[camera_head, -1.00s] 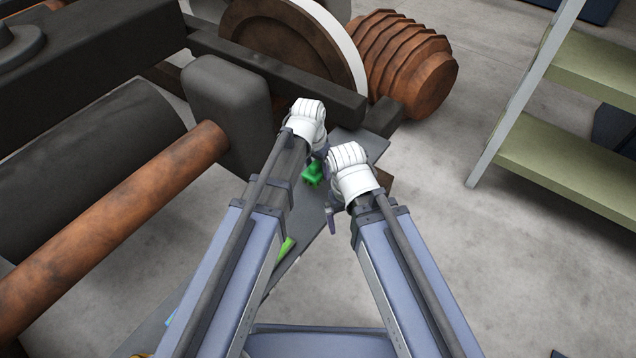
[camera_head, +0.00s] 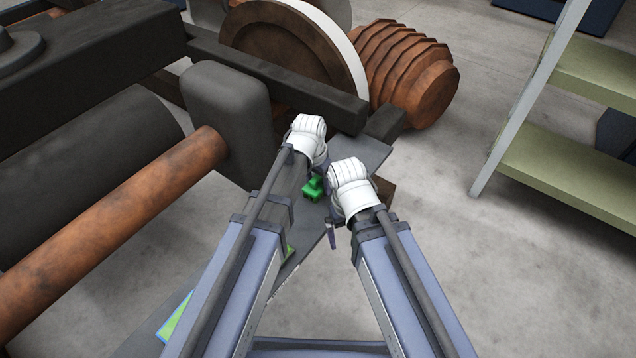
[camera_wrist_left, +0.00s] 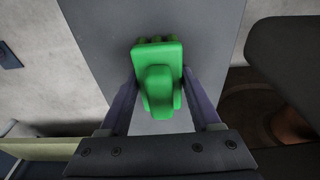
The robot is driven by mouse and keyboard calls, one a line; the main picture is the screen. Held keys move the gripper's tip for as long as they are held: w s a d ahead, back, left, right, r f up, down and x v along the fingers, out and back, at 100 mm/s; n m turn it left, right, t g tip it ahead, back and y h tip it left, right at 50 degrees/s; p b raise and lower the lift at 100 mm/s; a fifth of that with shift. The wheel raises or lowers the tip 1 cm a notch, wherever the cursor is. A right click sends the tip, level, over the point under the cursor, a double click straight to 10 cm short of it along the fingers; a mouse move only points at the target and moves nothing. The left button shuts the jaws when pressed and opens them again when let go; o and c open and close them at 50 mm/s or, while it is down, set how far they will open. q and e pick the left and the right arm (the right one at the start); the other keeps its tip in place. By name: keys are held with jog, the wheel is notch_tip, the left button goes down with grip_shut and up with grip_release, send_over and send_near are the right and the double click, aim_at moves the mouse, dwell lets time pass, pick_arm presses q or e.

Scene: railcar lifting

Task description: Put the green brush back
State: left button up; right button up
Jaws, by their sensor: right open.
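The green brush (camera_head: 313,189) is at my left gripper (camera_head: 317,181), over the dark grey board (camera_head: 372,150). In the left wrist view the brush (camera_wrist_left: 158,80) lies between both fingers of the left gripper (camera_wrist_left: 158,78). The fingers lie against its two sides, with its bristle end pointing away from the palm. The contact faces are partly hidden. My right gripper (camera_head: 334,226) is open and empty, just right of and lower than the brush. One of its fingers points down over the board edge; the other is mostly hidden by its wrist.
A blue-edged green panel (camera_head: 178,318) lies on the near part of the board, partly behind my left arm. Dark railcar frame parts (camera_head: 230,110) and a rusty bar (camera_head: 110,225) stand close on the left. Green shelving (camera_head: 570,175) stands right, with bare floor before it.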

pick_arm(q)
jog(key=o, duration=0.4)
jog(key=shift+r, duration=0.15)
